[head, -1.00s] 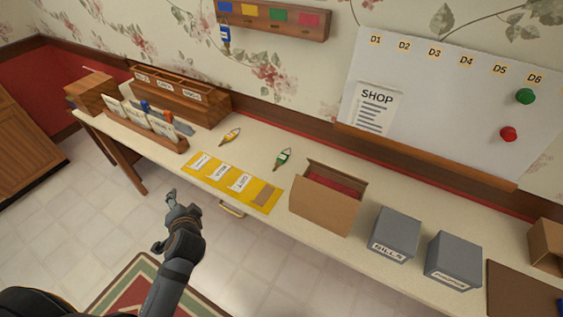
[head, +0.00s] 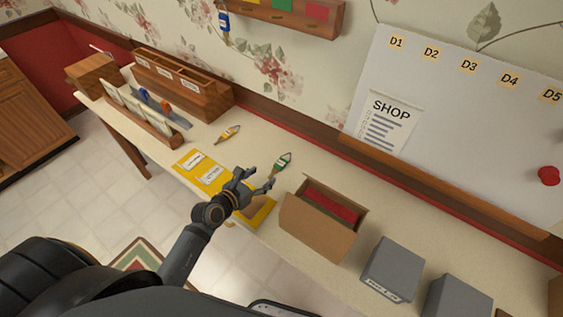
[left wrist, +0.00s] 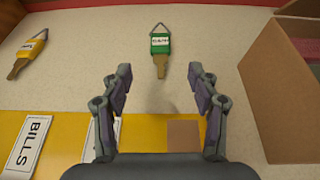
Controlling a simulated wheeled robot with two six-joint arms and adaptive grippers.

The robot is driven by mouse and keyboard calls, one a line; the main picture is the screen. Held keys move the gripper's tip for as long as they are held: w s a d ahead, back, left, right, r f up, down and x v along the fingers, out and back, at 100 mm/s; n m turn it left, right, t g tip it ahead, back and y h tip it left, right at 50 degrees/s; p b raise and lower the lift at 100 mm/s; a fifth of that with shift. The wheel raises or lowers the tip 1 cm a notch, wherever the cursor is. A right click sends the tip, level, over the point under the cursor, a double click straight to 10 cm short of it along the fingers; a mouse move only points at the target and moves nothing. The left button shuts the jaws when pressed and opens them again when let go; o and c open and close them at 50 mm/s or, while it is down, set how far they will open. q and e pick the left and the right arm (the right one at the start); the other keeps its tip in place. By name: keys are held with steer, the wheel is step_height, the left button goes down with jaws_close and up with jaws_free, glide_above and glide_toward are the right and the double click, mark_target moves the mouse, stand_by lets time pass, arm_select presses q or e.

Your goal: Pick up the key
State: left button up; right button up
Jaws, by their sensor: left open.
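A key with a green tag (head: 282,161) lies on the table, and it also shows in the left wrist view (left wrist: 160,43) straight ahead between my fingers, a little beyond their tips. A key with a yellow tag (head: 228,133) lies to its left, and it shows at the left of the wrist view (left wrist: 31,50). A third key with a blue tag (head: 224,22) hangs from the wall rack. My left gripper (head: 258,181) is open and empty over the yellow mat, just short of the green-tagged key and apart from it. My right gripper is not in view.
An open cardboard box (head: 318,226) stands just right of the green-tagged key. The yellow mat (head: 187,158) with label cards lies along the front edge. Grey boxes (head: 392,267) stand farther right, wooden organizers (head: 185,85) at the left.

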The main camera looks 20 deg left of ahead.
mark_target(278, 166)
arm_select(q)
steer(key=x, duration=0.3)
steer(key=shift+w+d, duration=0.1)
steer(key=shift+d, duration=0.1)
steer(key=x, duration=0.3)
steer(key=shift+a+f, duration=0.1)
steer(key=x, duration=0.3)
steer(key=shift+w+f+b, duration=0.1)
steer(key=shift+f+b, duration=0.1)
steer(key=shift+b, duration=0.1)
steer(key=shift+r, duration=0.1)
steer(key=shift+c, duration=0.9)
jaws_close()
steer(key=shift+r+p, duration=0.45)
steer(key=shift+r, duration=0.95)
steer(key=s+d+r, duration=0.2)
steer(key=s+r, duration=0.8)
steer(key=s, duration=0.4)
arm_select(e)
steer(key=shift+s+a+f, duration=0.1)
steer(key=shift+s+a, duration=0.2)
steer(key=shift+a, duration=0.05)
